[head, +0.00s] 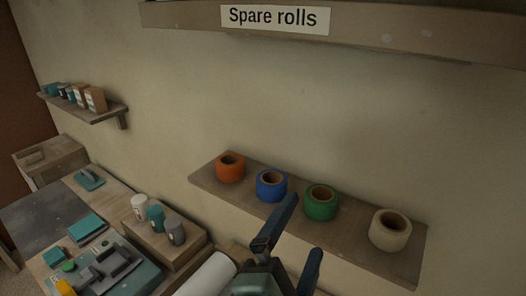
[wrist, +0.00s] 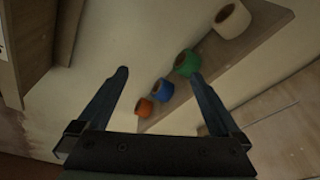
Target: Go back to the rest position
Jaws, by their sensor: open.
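My gripper (head: 304,234) is at the bottom middle of the head view, in front of a wall shelf. Its two blue-grey fingers are spread apart with nothing between them. The gripper also shows in the wrist view (wrist: 159,75), with both fingers apart and empty. On the wooden shelf (head: 342,237) stand an orange roll (head: 231,169), a blue roll (head: 271,187), a green roll (head: 320,204) and a cream roll (head: 390,231). In the head view one finger overlaps the shelf's front edge just below the blue and green rolls. I cannot tell whether it touches the shelf.
An upper shelf bears the sign "Spare rolls" (head: 274,18). A small shelf (head: 84,110) with several boxes hangs at left. Below are a bench with a wooden block (head: 163,240) holding cans, a teal case (head: 133,276) and a white cylinder (head: 207,276). The wall between the shelves is clear.

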